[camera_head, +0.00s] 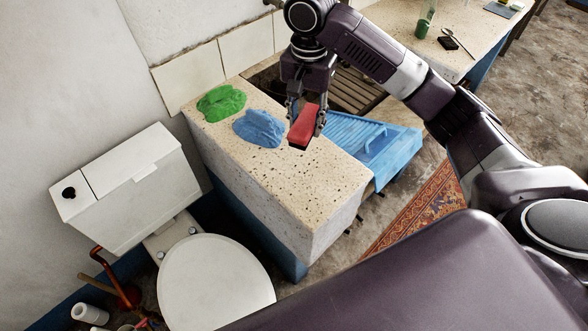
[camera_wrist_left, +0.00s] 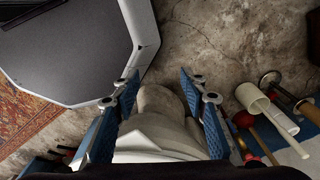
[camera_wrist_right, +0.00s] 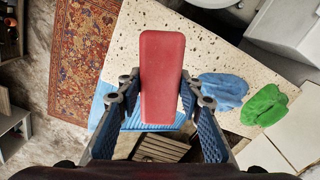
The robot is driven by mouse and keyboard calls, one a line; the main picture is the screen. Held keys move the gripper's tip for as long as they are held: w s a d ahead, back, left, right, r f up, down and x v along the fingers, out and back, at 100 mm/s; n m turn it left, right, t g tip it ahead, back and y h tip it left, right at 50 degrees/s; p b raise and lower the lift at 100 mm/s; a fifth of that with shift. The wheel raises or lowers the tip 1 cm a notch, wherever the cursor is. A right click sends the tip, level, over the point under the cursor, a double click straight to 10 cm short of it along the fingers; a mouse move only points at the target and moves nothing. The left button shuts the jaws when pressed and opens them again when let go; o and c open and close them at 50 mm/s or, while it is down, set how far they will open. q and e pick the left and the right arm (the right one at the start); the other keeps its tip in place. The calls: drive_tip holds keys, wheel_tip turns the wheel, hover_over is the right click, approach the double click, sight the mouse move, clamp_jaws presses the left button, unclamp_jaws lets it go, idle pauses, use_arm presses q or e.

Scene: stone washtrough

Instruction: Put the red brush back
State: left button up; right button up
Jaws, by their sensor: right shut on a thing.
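The red brush (camera_head: 304,126) is a red block with a dark underside. My right gripper (camera_head: 306,112) is shut on it and holds it over the speckled stone counter (camera_head: 310,175), by the blue washboard. In the right wrist view the brush (camera_wrist_right: 161,75) sits between both fingers of the right gripper (camera_wrist_right: 157,95) and points up the picture. I cannot tell whether the brush touches the counter. My left gripper (camera_wrist_left: 160,90) shows only in the left wrist view. Its fingers are apart and empty, above the toilet area.
A green cloth (camera_head: 221,102) and a blue cloth (camera_head: 259,128) lie on the counter. The blue ribbed washboard (camera_head: 372,148) leans at its right. A toilet (camera_head: 215,285) stands lower left, with a plunger and rolls near it. A patterned rug (camera_head: 415,208) lies on the floor. The counter's near end is clear.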

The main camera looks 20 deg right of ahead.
sight(303, 179)
wheel_tip(303, 179, down, 20)
drive_tip(key=shift+r+p, duration=0.1)
drive_tip(key=shift+p, duration=0.95)
drive_tip(key=o, duration=1)
wheel_tip(303, 179, up, 12)
drive_tip(key=shift+r+b, duration=0.1)
drive_tip(key=shift+b, duration=0.5)
